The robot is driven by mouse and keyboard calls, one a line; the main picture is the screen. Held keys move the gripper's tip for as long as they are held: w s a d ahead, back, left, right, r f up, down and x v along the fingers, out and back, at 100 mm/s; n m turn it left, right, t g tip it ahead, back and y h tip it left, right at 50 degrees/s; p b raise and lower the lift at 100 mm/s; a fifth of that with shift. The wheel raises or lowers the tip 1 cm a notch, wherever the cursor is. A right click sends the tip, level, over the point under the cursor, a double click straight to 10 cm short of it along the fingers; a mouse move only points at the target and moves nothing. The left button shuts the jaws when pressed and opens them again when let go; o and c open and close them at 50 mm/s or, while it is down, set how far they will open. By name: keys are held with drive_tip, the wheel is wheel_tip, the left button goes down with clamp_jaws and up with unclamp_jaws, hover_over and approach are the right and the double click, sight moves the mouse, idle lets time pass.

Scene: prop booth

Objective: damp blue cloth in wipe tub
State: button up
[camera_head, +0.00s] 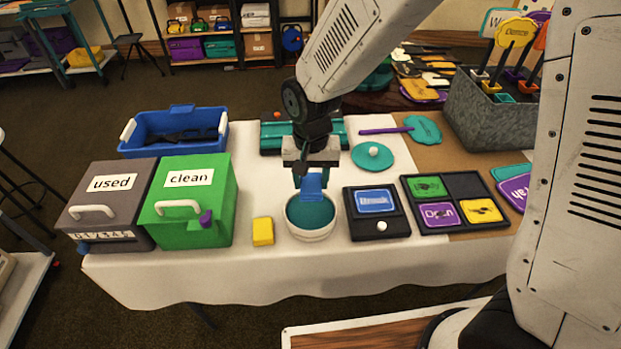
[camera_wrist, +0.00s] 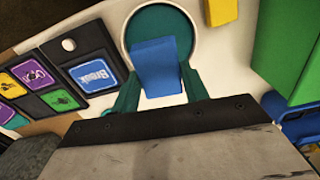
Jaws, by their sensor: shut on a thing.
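The blue cloth (camera_head: 313,187) is between the fingers of my gripper (camera_head: 312,176), which is shut on it. The cloth hangs down over the round wipe tub (camera_head: 312,236), which has a white wall and a teal inside. In the wrist view the blue cloth (camera_wrist: 156,62) sits between the teal fingers of my gripper (camera_wrist: 160,88), and its far end overlaps the teal inside of the tub (camera_wrist: 160,22). I cannot tell whether the cloth touches the inside.
A yellow block (camera_head: 263,231) and a green "clean" box (camera_head: 190,232) stand left of the tub, with a grey "used" box (camera_head: 107,222) beyond. A black holder with a blue card (camera_head: 376,201) is close on the right. A blue bin (camera_head: 150,128) stands behind.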

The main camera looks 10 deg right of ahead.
sight(311, 209)
drive_tip(key=shift+s+a+f, duration=0.1)
drive_tip(key=shift+s+f, duration=0.1)
drive_tip(key=shift+s, duration=0.05)
drive_tip(key=shift+f, duration=2.85)
drive_tip(key=shift+f, duration=0.55)
drive_tip(key=shift+r, duration=3.55)
